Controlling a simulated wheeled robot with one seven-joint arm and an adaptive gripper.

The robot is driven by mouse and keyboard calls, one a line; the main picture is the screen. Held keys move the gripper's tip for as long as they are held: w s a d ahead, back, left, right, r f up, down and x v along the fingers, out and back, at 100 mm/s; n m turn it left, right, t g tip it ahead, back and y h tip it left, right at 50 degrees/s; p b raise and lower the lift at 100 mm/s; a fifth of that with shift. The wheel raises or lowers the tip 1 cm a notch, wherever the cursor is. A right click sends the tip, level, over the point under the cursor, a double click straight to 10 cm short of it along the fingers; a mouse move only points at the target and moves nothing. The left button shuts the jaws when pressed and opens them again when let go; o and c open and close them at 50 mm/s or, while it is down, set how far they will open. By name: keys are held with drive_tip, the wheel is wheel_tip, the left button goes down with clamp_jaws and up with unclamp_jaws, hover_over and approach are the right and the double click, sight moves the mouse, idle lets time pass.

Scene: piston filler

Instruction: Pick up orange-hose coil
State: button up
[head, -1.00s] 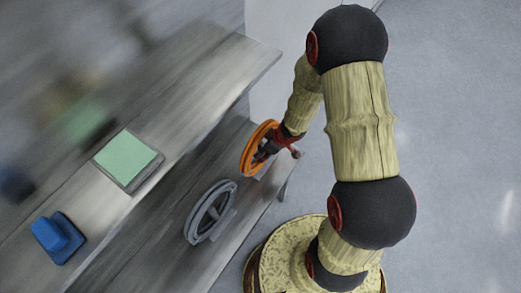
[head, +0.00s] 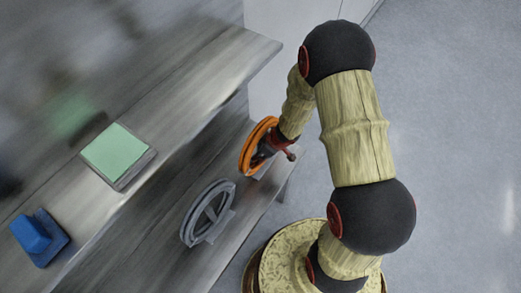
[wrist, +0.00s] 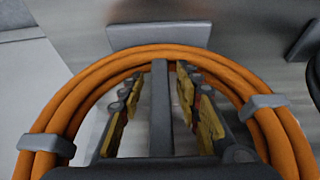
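The orange-hose coil (head: 246,150) stands on edge on the lower grey shelf near its right end in the head view. In the wrist view the coil (wrist: 62,112) fills the picture as a ring of orange hose with grey clips and a grey bar (wrist: 161,110) across its middle. My gripper (wrist: 160,78) reaches inside the ring, one yellow-padded finger on each side of the bar. A gap shows between the left finger and the bar; the right finger is very close to it. In the head view my gripper (head: 267,148) is at the coil, its fingers partly hidden.
A similar grey coil (head: 186,222) stands on the same shelf, to the lower left. The upper worktop (head: 225,55) overhangs behind, with a green-topped pad (head: 117,155) and a blue object (head: 35,237) on it. Open floor (head: 450,130) lies to the right.

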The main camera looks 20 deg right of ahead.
clamp_jaws()
idle(0.8)
